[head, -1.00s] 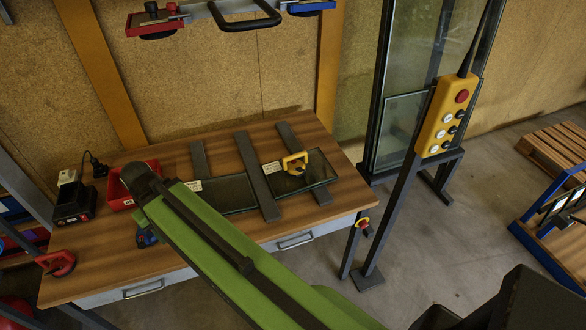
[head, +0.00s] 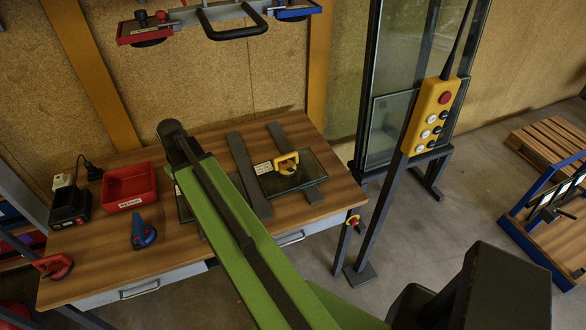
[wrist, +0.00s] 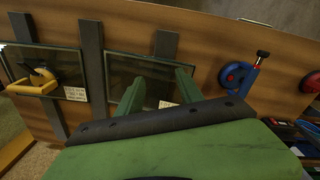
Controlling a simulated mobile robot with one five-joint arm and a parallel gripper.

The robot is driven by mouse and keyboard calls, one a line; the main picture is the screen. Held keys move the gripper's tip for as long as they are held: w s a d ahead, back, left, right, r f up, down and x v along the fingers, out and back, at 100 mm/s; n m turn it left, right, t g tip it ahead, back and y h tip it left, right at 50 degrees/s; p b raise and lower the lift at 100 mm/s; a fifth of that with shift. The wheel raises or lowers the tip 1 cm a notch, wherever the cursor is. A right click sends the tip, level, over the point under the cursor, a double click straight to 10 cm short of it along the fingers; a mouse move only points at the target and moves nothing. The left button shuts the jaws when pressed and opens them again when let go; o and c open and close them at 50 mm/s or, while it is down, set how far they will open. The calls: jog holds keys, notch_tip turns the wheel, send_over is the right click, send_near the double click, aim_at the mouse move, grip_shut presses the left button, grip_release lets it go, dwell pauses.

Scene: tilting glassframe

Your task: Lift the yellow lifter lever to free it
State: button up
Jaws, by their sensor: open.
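The yellow lifter (head: 287,163) with its lever sits on a dark glass pane (head: 304,180) at the right of the workbench. In the wrist view the lifter (wrist: 36,82) is at the far left, its yellow bar toward the camera. My gripper (wrist: 162,88) is open and empty, its two green fingers spread over the neighbouring glass pane (wrist: 125,72). It is well to one side of the lifter and not touching it. In the head view my green arm reaches over the bench and hides the fingers. Whether the lever is pressed flat is too small to tell.
A red bin (head: 130,188), a blue hand tool (head: 143,234), a red lifter (head: 53,266) and a black charger (head: 70,207) occupy the left. A frame (head: 210,22) hangs above; a yellow pendant (head: 432,115) stands right.

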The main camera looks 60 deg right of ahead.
jog(key=s+d+r+m+p, duration=0.1)
jog(key=s+d, duration=0.2)
jog(key=d, duration=0.7)
jog(key=s+d+r+m+p, duration=0.1)
jog(key=s+d+r, duration=0.15)
jog(key=d, duration=0.65)
jog(key=m+p, duration=0.1)
jog(key=m, duration=0.1)
send_near(293, 170)
jog(key=shift+g, duration=0.3)
notch_tip(293, 170, down, 10)
jog(key=b, duration=1.7)
jog(key=shift+s+a+f+b, duration=0.1)
jog(key=shift+f+b, duration=0.05)
jog(key=shift+b, duration=0.15)
jog(key=shift+c, duration=0.2)
grip_shut()
